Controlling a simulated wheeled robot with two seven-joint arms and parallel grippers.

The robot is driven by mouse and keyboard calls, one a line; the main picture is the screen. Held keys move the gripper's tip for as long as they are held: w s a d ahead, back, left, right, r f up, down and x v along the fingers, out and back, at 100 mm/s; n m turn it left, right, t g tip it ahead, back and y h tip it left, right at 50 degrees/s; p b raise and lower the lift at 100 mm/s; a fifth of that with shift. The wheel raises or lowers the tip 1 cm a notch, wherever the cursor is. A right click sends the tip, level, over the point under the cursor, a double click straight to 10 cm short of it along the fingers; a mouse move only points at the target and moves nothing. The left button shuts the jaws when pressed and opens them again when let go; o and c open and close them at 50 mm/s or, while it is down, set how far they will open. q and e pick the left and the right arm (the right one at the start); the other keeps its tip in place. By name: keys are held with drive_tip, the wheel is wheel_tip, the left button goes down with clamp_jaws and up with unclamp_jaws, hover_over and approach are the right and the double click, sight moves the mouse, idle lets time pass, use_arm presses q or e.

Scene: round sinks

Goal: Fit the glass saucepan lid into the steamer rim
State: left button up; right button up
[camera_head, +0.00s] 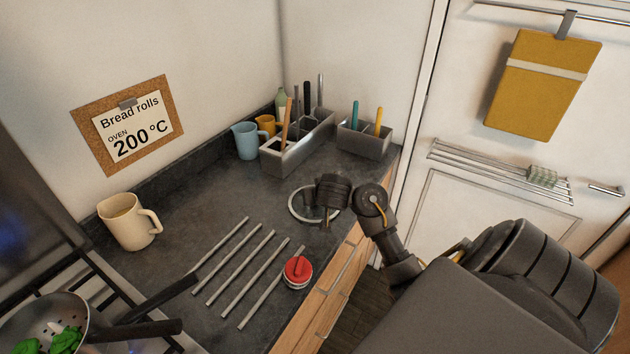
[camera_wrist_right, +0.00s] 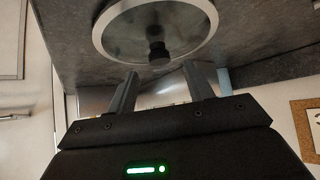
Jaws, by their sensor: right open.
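The glass lid (camera_head: 296,211) lies flat on the dark worktop near its front edge, partly hidden under my right gripper. Its metal ring, clear glass and dark knob show in the right wrist view (camera_wrist_right: 128,38). My right gripper (camera_head: 327,216) is over the lid, jaws pointing down. In the right wrist view its two fingers (camera_wrist_right: 160,82) are apart and empty, with the knob ahead of the gap. The steamer (camera_head: 72,305), a metal pan with holes and green vegetables inside, stands at the lower left, cut off by the picture edge. My left gripper does not show.
Several metal bars (camera_head: 248,270) and a red round-topped item (camera_head: 298,271) lie between steamer and lid. A cream mug (camera_head: 128,221) stands at left. A blue jug (camera_head: 247,140) and grey utensil holders (camera_head: 298,146) stand behind the lid. Dark handles (camera_head: 135,331) jut right from the steamer area.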

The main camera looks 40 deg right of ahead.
drive_tip(key=b+x, duration=0.1)
drive_tip(key=x, duration=0.2)
drive_tip(key=shift+f, duration=0.3)
drive_tip(key=shift+w+d+f+b, duration=0.15)
drive_tip(key=shift+w+d+b, duration=0.05)
drive_tip(key=shift+w+b, duration=0.1)
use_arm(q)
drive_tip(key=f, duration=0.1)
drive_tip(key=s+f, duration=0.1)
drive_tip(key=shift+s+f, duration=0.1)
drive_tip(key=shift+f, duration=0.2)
use_arm(e)
drive_tip(key=shift+s+a, duration=0.1)
clamp_jaws()
